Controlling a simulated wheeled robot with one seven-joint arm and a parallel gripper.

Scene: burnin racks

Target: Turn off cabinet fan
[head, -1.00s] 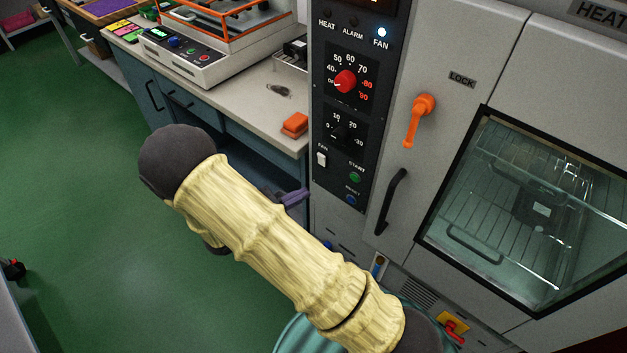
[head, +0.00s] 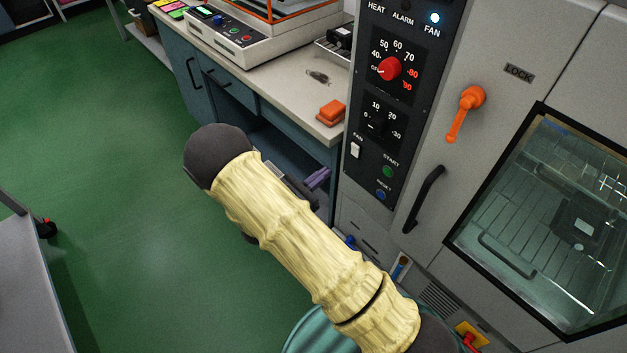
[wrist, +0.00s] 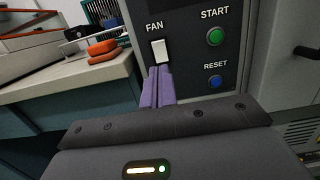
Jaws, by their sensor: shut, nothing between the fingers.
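The cabinet's dark control panel (head: 384,95) carries a white FAN rocker switch (head: 355,151) at its lower left. The FAN lamp (head: 434,18) at the top glows bluish white. My gripper (head: 318,179) has purple fingers and is shut and empty, left of and below the switch in the head view; my arm hides part of it. In the wrist view the closed fingertips (wrist: 158,72) lie just below the switch (wrist: 159,51). I cannot tell whether they touch it. The green START button (wrist: 215,37) and blue RESET button (wrist: 215,83) sit to the right.
A red knob (head: 389,68) and a smaller black dial (head: 376,126) sit above the switch. An orange lock lever (head: 466,112) and black door handle (head: 424,199) stick out at right. A bench (head: 285,85) with an orange block (head: 330,112) stands left. Green floor is open at left.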

